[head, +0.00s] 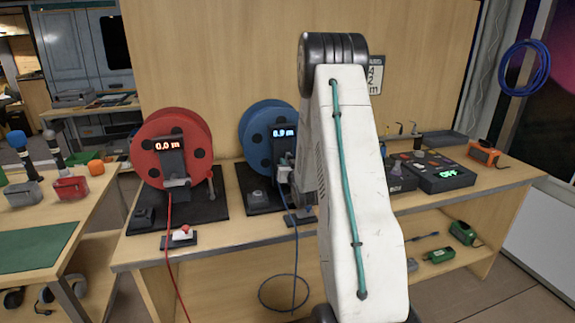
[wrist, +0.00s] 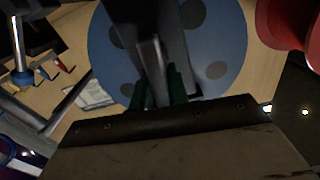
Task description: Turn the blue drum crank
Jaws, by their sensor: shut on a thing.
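The blue drum (head: 266,132) stands upright on the bench, its right part hidden by my arm. In the wrist view the blue disc (wrist: 103,45) with dark round holes fills the upper middle. My gripper (wrist: 163,88) shows there with green fingers, shut on the drum's crank (wrist: 151,55), a grey bar in front of the disc. My arm hides the crank and my gripper in the head view.
A red drum (head: 170,143) reading 0.0 m stands left of the blue one. Blue cable (head: 296,262) hangs from the bench front to a loop on the floor. A dark device box (head: 440,177) sits on the right of the bench. A side table (head: 92,190) with microphones stands left.

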